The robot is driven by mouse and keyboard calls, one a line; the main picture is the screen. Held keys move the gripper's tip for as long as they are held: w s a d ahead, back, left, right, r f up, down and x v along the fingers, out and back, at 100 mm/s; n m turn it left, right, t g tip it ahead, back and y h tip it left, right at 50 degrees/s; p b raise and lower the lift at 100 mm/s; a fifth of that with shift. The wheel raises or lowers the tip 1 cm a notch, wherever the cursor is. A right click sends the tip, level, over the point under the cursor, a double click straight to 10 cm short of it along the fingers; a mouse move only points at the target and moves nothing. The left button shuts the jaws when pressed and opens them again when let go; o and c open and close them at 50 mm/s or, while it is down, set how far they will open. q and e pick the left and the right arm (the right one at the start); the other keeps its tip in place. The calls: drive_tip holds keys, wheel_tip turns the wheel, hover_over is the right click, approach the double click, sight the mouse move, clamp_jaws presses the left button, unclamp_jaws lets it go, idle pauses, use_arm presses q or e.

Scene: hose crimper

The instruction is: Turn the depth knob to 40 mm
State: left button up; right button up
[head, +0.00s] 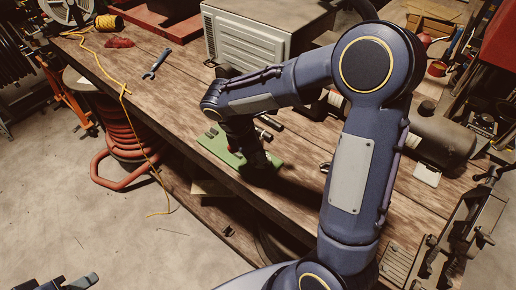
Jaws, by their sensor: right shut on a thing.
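My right arm comes in from the right and reaches down over a small tool with a green base plate (212,142), which sits at the front edge of the wooden workbench (330,190). My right gripper (258,162) points down at this tool and is shut. The fingertips are dark and small here, and my wrist covers most of the tool. The depth knob and its scale cannot be made out; the grip is at the place where the knob would be. My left gripper (68,283) shows only in part at the bottom left corner, away from the bench, its jaw gap unclear.
A blue wrench (157,63), a red rag (119,42) and a yellow cord (100,59) lie on the bench at left. A grey vented box (250,38) stands behind the tool. A dark cylinder (436,135) lies at right. A red hose coil (122,135) is below the bench.

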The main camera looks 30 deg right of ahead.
drive_tip(key=shift+n+t, duration=0.4)
drive_tip(key=shift+n, duration=0.6)
drive_tip(key=o, duration=1)
drive_tip(key=shift+s, duration=0.1)
drive_tip(key=v, duration=0.7)
drive_tip(key=shift+a+r+b, duration=0.25)
drive_tip(key=shift+r+b, duration=0.05)
drive_tip(key=shift+r, duration=0.05)
